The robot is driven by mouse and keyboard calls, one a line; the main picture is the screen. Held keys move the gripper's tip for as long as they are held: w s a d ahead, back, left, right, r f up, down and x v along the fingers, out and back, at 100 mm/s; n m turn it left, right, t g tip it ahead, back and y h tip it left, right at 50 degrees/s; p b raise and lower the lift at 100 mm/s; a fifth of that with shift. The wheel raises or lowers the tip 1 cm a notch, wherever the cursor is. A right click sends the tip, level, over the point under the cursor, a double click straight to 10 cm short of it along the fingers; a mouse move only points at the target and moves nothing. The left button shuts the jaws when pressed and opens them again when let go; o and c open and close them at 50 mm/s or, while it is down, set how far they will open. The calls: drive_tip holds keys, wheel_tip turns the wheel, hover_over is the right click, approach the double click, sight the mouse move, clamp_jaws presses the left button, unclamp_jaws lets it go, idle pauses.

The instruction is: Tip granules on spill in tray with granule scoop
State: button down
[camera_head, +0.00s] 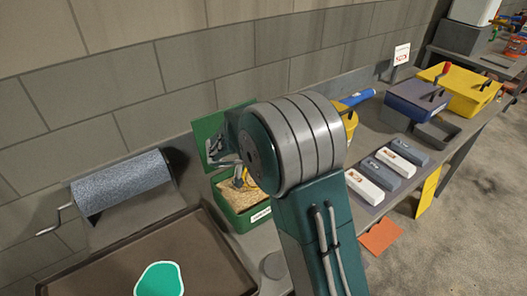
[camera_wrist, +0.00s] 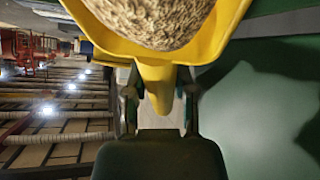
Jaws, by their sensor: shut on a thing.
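My gripper (camera_wrist: 158,105) is shut on the handle of the yellow granule scoop (camera_wrist: 155,75), which fills the top of the wrist view. The scoop holds tan granules (camera_wrist: 150,18). In the head view my gripper (camera_head: 236,170) is at the green granule box (camera_head: 238,217), in front of its raised green lid (camera_head: 205,138), and part of the yellow scoop (camera_head: 247,179) shows there. My arm hides part of the box. The dark tray (camera_head: 120,252) is at the lower left, with a teal-green spill (camera_head: 160,281) in it.
A grey roll with a crank (camera_head: 122,187) stands behind the tray. To the right are white and grey boxes (camera_head: 385,170), a dark blue case (camera_head: 415,103) and a yellow case (camera_head: 462,92) on the bench. An orange sheet (camera_head: 381,236) hangs at the bench's front edge.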

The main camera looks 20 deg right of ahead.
drive_tip(key=shift+d+r, duration=0.2)
drive_tip(key=shift+r, duration=0.95)
drive_tip(key=shift+a+r, duration=0.1)
drive_tip(key=shift+r, duration=2.25)
